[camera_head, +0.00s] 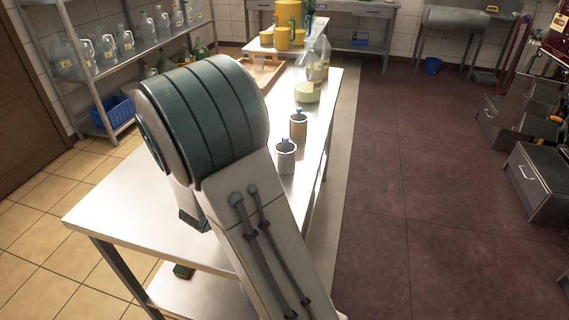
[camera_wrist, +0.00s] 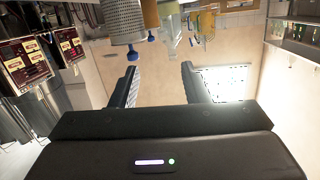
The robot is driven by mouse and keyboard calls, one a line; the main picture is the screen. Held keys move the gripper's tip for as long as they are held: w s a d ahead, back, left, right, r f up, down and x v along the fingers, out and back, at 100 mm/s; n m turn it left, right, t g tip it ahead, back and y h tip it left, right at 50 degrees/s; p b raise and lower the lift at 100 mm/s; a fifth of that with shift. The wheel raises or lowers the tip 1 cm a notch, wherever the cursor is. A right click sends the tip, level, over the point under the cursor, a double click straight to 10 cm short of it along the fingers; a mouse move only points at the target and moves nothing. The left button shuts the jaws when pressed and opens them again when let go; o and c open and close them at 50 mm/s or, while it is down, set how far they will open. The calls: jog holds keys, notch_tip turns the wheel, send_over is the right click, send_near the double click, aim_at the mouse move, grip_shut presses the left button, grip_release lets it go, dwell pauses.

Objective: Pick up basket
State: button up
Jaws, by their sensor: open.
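A blue basket (camera_head: 115,112) sits on the low shelf of the metal rack at the left in the head view. My arm stands between the camera and the table, and my gripper is mostly hidden behind it there. In the wrist view my gripper (camera_wrist: 159,75) is open, with its two dark fingers apart and nothing between them. The basket cannot be made out in the wrist view, so my gripper is apart from it.
A metal table (camera_head: 120,215) lies under my arm. A white canister (camera_head: 286,157), a brown canister (camera_head: 298,126) and a clear jug (camera_head: 307,91) stand on it, near a wooden tray (camera_head: 262,72). The rack (camera_head: 112,71) holds several jugs. Red floor (camera_head: 420,190) at right is clear.

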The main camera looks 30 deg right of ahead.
aim_at(284, 142)
jog(key=shift+w+d+m+g+h, duration=0.2)
jog(key=shift+w+d+h, duration=0.35)
jog(key=shift+d, duration=1.8)
jog(key=shift+w+d+m+g+h, duration=0.1)
jog(key=shift+w+d+g+h, duration=0.3)
jog(key=shift+d, duration=1.95)
jog(key=shift+w+d+m+g+h, duration=0.1)
jog(key=shift+w+d+h, duration=0.55)
jog(key=shift+d, duration=1.7)
jog(key=shift+w, duration=0.1)
jog(key=c, duration=0.8)
